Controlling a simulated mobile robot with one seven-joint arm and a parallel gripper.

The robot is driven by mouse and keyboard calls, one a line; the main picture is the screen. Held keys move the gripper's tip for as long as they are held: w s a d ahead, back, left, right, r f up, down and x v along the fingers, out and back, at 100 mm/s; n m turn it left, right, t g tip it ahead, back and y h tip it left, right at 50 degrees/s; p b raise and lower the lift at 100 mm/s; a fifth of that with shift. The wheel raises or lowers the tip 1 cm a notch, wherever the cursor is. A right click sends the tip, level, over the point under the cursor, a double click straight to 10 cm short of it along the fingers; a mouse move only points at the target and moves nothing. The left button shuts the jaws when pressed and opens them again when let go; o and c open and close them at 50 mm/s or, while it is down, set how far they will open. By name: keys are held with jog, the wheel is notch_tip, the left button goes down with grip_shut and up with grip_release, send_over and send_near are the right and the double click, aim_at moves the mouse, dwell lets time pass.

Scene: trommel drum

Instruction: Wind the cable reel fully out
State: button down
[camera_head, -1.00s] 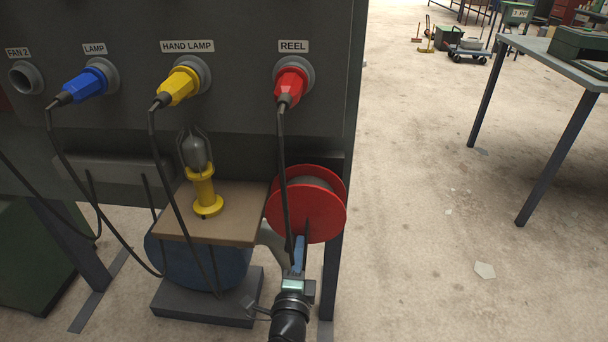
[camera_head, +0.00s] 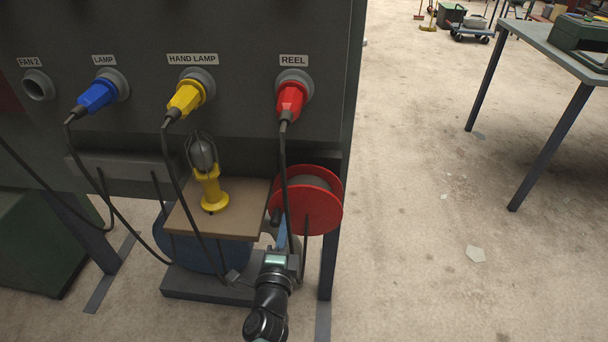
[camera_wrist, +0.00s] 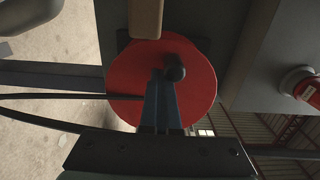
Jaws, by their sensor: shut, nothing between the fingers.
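The red cable reel (camera_head: 322,205) is mounted at the right edge of the dark panel, with a grey core between its red flanges. A dark crank knob (camera_head: 275,216) stands out at its left side; it also shows in the wrist view (camera_wrist: 175,73). My gripper (camera_head: 282,236) is just below the knob, fingers pointing up at it. In the wrist view my gripper (camera_wrist: 163,84) is shut and empty, its tips beside the knob. I cannot tell if they touch. A red plug (camera_head: 290,100) sits in the socket marked REEL, its black cable hanging in front of the reel.
A yellow hand lamp (camera_head: 209,185) stands on a brown shelf (camera_head: 236,220) left of the reel. Blue (camera_head: 97,96) and yellow (camera_head: 187,97) plugs sit in sockets with hanging cables.

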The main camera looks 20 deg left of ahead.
aim_at(300, 195)
notch_tip(300, 195, up, 2)
jog(key=shift+a+r+p, duration=0.1)
jog(key=shift+p, duration=0.65)
jog(key=shift+w+d+r+p, duration=0.1)
jog(key=shift+d+r+p, duration=0.2)
jog(key=shift+r, duration=0.3)
jog(key=shift+d+r+p, duration=0.15)
jog(key=shift+r+p, duration=0.2)
jog(key=shift+r, duration=0.2)
jog(key=shift+w+d+r+p, duration=0.15)
jog(key=shift+d+r+p, duration=0.05)
jog(key=shift+d+r, duration=0.35)
jog(key=shift+w+d+r+p, duration=0.2)
jog(key=shift+d+r, duration=0.2)
jog(key=shift+d, duration=0.2)
jog(key=shift+w+d+r+p, duration=0.2)
jog(key=shift+d+r+p, duration=0.15)
jog(key=shift+d+r, duration=0.55)
jog(key=shift+w+d+r+p, duration=0.2)
jog(key=shift+d+r+p, duration=0.1)
jog(key=shift+d+r, duration=0.55)
grip_release()
jog(key=shift+a, duration=0.1)
jog(key=v, duration=0.9)
